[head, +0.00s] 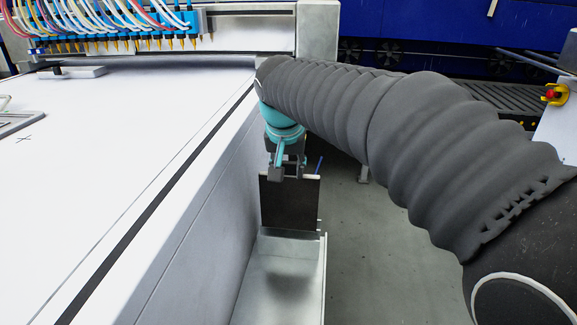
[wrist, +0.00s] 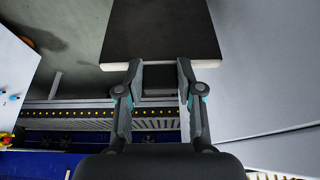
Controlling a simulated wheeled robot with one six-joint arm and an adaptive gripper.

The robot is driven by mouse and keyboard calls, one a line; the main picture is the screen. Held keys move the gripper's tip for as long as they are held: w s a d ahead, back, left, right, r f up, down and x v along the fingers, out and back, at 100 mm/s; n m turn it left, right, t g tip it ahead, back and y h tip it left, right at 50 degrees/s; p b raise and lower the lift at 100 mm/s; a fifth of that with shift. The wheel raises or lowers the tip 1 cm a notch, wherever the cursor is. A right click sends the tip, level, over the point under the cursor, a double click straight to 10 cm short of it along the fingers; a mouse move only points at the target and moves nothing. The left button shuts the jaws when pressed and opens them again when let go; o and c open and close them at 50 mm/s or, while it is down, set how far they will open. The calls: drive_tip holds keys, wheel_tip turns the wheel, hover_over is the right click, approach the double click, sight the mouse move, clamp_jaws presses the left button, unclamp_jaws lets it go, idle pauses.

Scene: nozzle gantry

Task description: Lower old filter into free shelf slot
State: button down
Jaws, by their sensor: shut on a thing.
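The old filter (head: 290,205) is a dark flat panel with a pale top edge, hanging upright below my gripper (head: 287,172) in the head view. In the wrist view my gripper (wrist: 158,75) is shut on the pale-edged side of the filter (wrist: 160,32). The grey metal shelf (head: 275,278) stands beside the machine's side wall, below and nearer than the filter. The filter's lower edge appears near the shelf's far end; I cannot tell whether they touch. Separate slots cannot be made out.
The white gantry bed (head: 100,150) and its side wall run close along the left of the shelf. A row of nozzles (head: 120,43) with coloured hoses is at the back left. Grey floor (head: 365,240) lies open to the right. A red button on yellow (head: 554,94) is at far right.

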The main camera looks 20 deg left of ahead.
sight(289, 202)
drive_tip(key=shift+f+b, duration=0.65)
drive_tip(key=shift+f, duration=0.55)
drive_tip(key=shift+f+b, duration=0.95)
drive_tip(key=shift+f, duration=0.5)
drive_tip(key=shift+f+b, duration=0.8)
drive_tip(key=shift+f, duration=0.3)
drive_tip(key=shift+f, duration=0.4)
